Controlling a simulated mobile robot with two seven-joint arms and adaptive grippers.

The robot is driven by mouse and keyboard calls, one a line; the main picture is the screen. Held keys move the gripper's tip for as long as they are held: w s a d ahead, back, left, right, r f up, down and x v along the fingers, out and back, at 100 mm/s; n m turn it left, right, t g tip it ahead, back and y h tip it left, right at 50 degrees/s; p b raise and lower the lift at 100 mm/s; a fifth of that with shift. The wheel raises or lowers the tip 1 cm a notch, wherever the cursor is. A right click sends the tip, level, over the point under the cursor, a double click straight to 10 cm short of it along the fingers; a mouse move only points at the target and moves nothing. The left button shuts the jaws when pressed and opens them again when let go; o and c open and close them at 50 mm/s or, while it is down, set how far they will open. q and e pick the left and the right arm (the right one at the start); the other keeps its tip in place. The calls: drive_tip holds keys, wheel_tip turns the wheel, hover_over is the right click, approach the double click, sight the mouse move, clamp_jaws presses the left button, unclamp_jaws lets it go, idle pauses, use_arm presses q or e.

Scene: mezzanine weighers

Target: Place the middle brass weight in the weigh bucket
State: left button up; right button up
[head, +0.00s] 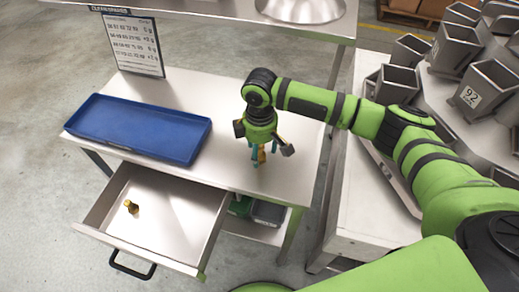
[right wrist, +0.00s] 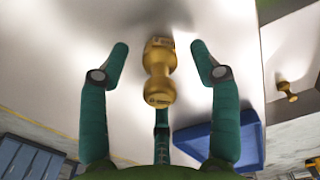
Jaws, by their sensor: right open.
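A brass weight (right wrist: 158,72) is between the spread teal fingers of my right gripper (right wrist: 160,70), with gaps on both sides. In the head view the same brass weight (head: 261,155) shows partly behind the fingers of my right gripper (head: 258,158), over the steel table. A second brass weight (head: 131,207) is in the open drawer and also shows in the right wrist view (right wrist: 287,90). I cannot tell which one is the middle weight. Several grey buckets stand at the right, one marked 92 (head: 487,88). My left gripper is not in view.
A blue tray (head: 92,136) lies on the steel table (head: 215,98), beside a printed sign (head: 133,44). The open drawer (head: 180,225) sticks out at the front. A round steel pan (head: 303,9) is at the top. Dark bins (head: 268,213) sit below the tabletop.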

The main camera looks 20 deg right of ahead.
drive_tip(key=shift+w+f, duration=0.1)
drive_tip(key=shift+f, duration=0.45)
clamp_jaws()
drive_tip(key=shift+r, duration=0.2)
